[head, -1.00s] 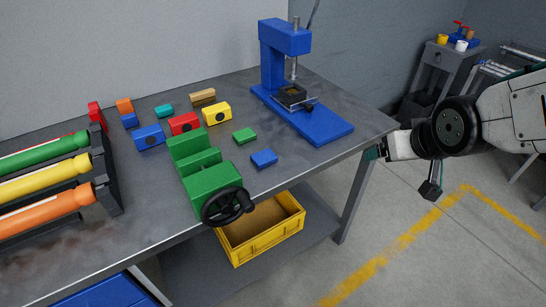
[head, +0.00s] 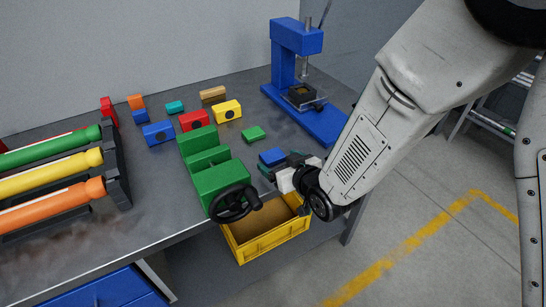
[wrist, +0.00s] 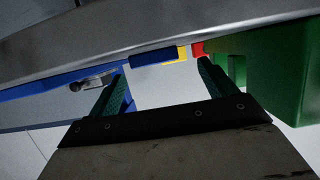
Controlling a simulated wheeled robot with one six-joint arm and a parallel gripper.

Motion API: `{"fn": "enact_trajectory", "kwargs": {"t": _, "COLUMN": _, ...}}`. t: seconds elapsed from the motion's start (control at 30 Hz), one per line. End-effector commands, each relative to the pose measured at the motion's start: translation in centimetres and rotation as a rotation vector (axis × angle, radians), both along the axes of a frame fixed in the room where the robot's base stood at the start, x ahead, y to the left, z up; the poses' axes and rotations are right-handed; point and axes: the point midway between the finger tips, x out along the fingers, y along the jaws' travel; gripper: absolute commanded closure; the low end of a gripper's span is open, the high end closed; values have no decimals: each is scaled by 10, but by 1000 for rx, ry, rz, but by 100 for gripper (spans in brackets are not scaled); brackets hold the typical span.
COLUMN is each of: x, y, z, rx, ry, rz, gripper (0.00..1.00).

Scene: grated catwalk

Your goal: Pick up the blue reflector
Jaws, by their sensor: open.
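The blue reflector (head: 271,156) is a small flat blue block near the front edge of the grey workbench, right of the green vise. My gripper (head: 280,165) is at the front edge beside it, its teal fingers open and partly overlapping the block in the head view. In the wrist view the reflector (wrist: 153,57) shows ahead between the two open fingers (wrist: 164,68). Nothing is held. I cannot tell whether a finger touches the reflector.
The green vise (head: 218,180) with its black handwheel stands close left of my gripper. A blue press (head: 314,122) stands behind to the right. A small green block (head: 253,134) lies just behind the reflector. A yellow crate (head: 265,245) sits below the bench.

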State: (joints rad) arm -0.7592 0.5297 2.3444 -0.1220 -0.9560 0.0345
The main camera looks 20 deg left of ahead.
Motion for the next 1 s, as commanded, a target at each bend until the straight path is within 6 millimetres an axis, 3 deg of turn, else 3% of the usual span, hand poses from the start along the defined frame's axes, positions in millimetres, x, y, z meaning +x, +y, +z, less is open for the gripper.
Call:
{"fn": "enact_trajectory", "kwargs": {"t": 0.2, "x": 24, "y": 20, "z": -11, "rx": -1, "ry": 0, "rz": -1, "gripper": 16}}
{"fn": "enact_trajectory", "kwargs": {"t": 0.53, "x": 29, "y": 26, "z": -14, "rx": -1, "ry": 0, "rz": -1, "gripper": 16}}
{"fn": "enact_trajectory", "kwargs": {"t": 0.57, "x": 29, "y": 26, "z": -14, "rx": -1, "ry": 0, "rz": -1, "gripper": 22}}
{"fn": "enact_trajectory", "kwargs": {"t": 0.7, "x": 29, "y": 26, "z": -14, "rx": -2, "ry": 1, "rz": -1, "gripper": 61}}
{"fn": "enact_trajectory", "kwargs": {"t": 0.73, "x": 29, "y": 26, "z": -14, "rx": -2, "ry": 1, "rz": -1, "gripper": 64}}
{"fn": "enact_trajectory", "kwargs": {"t": 1.0, "x": 29, "y": 26, "z": -13, "rx": -1, "ry": 0, "rz": -1, "gripper": 64}}
